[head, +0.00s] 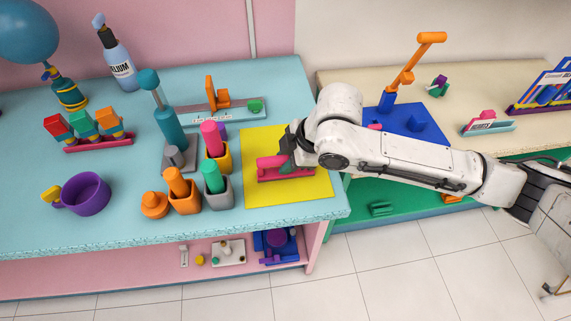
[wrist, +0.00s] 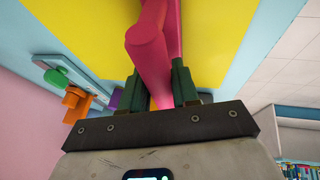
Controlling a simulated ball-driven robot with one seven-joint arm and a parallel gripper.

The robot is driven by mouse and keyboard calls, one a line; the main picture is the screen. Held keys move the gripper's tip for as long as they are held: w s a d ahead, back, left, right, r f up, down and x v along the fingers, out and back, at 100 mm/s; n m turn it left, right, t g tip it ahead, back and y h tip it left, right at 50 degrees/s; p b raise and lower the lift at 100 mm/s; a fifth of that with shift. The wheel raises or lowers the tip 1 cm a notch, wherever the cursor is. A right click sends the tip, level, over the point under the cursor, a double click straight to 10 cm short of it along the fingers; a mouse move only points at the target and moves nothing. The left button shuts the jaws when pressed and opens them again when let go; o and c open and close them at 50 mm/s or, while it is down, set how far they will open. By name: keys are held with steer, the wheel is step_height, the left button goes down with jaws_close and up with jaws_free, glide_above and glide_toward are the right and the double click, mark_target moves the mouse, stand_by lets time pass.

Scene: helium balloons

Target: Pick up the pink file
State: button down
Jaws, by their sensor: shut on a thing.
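The pink file (head: 270,162) is over the yellow mat (head: 258,197) on the blue table in the head view. It has a long flat base and a raised round handle. My gripper (head: 291,156) is at its right part, with the fingers shut on it. In the wrist view the pink file (wrist: 147,50) runs between the two dark green fingers of my gripper (wrist: 160,88). I cannot tell whether the file touches the mat or is slightly above it. My wrist hides part of the file in the head view.
Orange, green and pink-topped items in cups (head: 213,187) stand just left of the mat. A purple mug (head: 84,195), a teal pump-like item (head: 168,128) and a helium bottle (head: 118,63) are farther left. A second table with a blue board (head: 408,120) is at right.

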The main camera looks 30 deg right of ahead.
steer(key=shift+r, duration=0.1)
steer(key=shift+r, duration=0.6)
steer(key=s+a+r+p, duration=0.2)
steer(key=s+r+p, duration=0.6)
steer(key=s+r, duration=0.4)
steer(key=shift+s+a+p, duration=0.25)
steer(key=shift+s+p, duration=0.15)
steer(key=shift+s, duration=0.5)
